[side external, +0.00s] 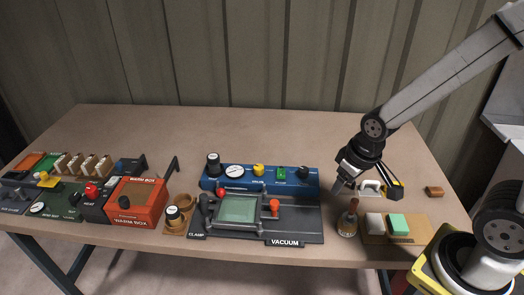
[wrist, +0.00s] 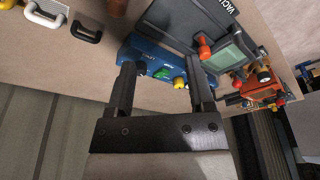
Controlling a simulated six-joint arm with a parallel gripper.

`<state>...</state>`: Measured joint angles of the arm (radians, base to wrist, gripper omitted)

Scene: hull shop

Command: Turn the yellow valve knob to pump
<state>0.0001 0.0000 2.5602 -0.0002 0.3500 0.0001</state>
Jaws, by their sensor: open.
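The yellow valve knob (side external: 258,169) stands on top of the blue panel (side external: 212,184), between a white-faced gauge and a green switch. In the wrist view the yellow knob (wrist: 179,82) shows between my two fingers, closer to the right one, beyond the fingertips. My gripper (side external: 368,188) is open and empty, above the table to the right of the blue panel. It also shows open in the wrist view (wrist: 161,68). It is apart from the knob. The panel's lettering is too small to read, so I cannot tell the knob's setting.
The vacuum plate (side external: 305,222) with a framed screen and red knob lies in front of the panel. A wooden-handled tool (side external: 348,220) and a board with a green block (side external: 398,223) stand near my gripper. The table's back is clear.

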